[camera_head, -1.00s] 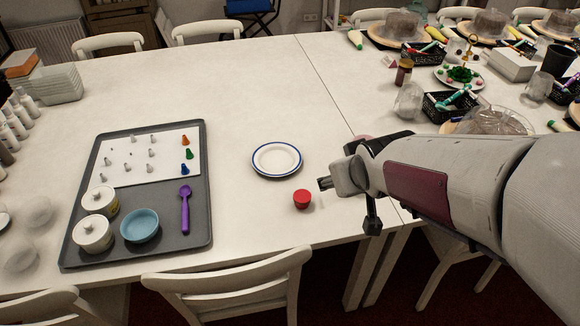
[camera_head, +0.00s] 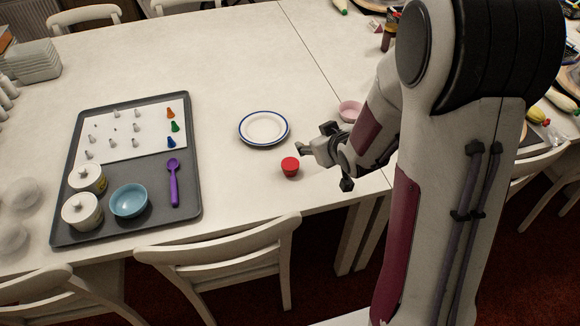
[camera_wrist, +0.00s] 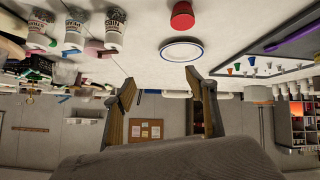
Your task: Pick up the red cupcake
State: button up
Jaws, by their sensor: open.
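The red cupcake (camera_head: 290,167) stands upright on the white table, just in front of the white plate with a blue rim (camera_head: 264,141). My gripper (camera_head: 303,150) is just right of the cupcake and above the table, apart from it. In the wrist view, which is upside down, the cupcake (camera_wrist: 182,15) is at the top edge, with the plate (camera_wrist: 181,60) below it. My gripper's fingers (camera_wrist: 164,85) stand apart there, with nothing between them.
A grey tray (camera_head: 193,208) on the left holds a purple spoon (camera_head: 174,183), a blue bowl (camera_head: 129,201), lidded white jars and piping tips. A pink dish (camera_head: 350,108) lies behind my gripper. A chair (camera_head: 215,262) stands at the front edge. The table between tray and cupcake is clear.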

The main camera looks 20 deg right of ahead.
jog(key=t+y, duration=0.1)
jog(key=y, duration=0.1)
send_near(292, 166)
jog(key=w+d+r, duration=0.2)
jog(key=w+r, duration=0.2)
jog(key=shift+t+y, duration=0.4)
jog(key=shift+t, duration=0.2)
jog(key=f, duration=0.3)
jog(key=a+f, duration=0.1)
jog(key=f, duration=0.1)
jog(key=shift+s, duration=0.3)
jog(key=shift+s+a+f+t+y, duration=0.15)
jog(key=shift+f+y, duration=0.05)
jog(key=shift+f, duration=0.2)
jog(key=shift+s+a+f+t+y, duration=0.1)
jog(key=shift+s+f+t+y, duration=0.1)
jog(key=shift+f, duration=0.2)
jog(key=shift+w, duration=0.15)
jog(key=shift+x, duration=1.25)
jog(key=shift+a, duration=0.1)
jog(key=shift+f, duration=0.1)
jog(key=shift+a+x, duration=0.2)
jog(key=shift+x, duration=1.45)
jog(key=shift+w+a+f, duration=0.2)
jog(key=shift+w+f, duration=0.35)
jog(key=shift+w, duration=0.15)
